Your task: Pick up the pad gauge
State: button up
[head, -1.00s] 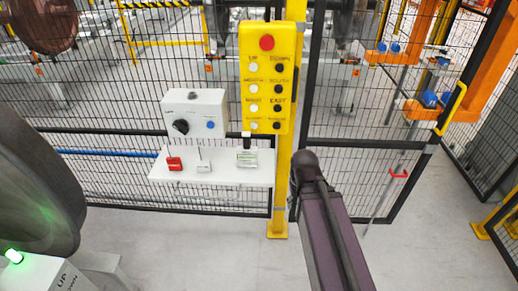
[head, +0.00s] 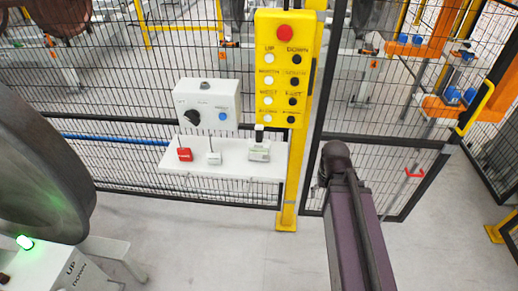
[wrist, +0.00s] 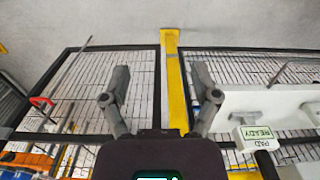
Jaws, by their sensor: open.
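A pale block with a green-edged label (head: 259,152) stands at the right end of the white shelf; I take it to be the pad gauge. In the wrist view this block (wrist: 255,136) is right of my gripper, upside down, its label reading "PAD READY". My gripper (wrist: 160,95) is open and empty, its two fingers spread in front of the fence and yellow post, apart from the block. In the head view only my arm shows, right of the post; the gripper cannot be made out.
The white shelf (head: 225,166) also holds a red block (head: 184,154) and a small white block (head: 214,158). A grey control box (head: 207,103) and yellow button pendant (head: 283,70) rise above it. A yellow post (head: 287,190) and mesh fence stand close. The floor in front is clear.

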jog(key=w+a+r+p, duration=0.5)
jog(key=w, duration=0.2)
jog(key=w+a+r+p, duration=0.4)
jog(key=w+a, duration=0.1)
jog(key=w, duration=0.3)
notch_tip(320, 180, up, 7)
jog(key=t+p, duration=0.1)
jog(key=p, duration=0.5)
send_over(259, 135)
jog(key=shift+a+f, duration=0.15)
jog(key=shift+f, duration=0.1)
jog(key=f+b, duration=0.5)
jog(key=w+f+b, duration=0.1)
jog(key=f+b, duration=0.2)
jog(key=shift+f, duration=0.2)
jog(key=shift+f, duration=0.1)
jog(key=shift+w+f+b, duration=0.2)
jog(key=shift+f+b, duration=2.3)
jog(key=shift+b, duration=0.25)
grip_shut()
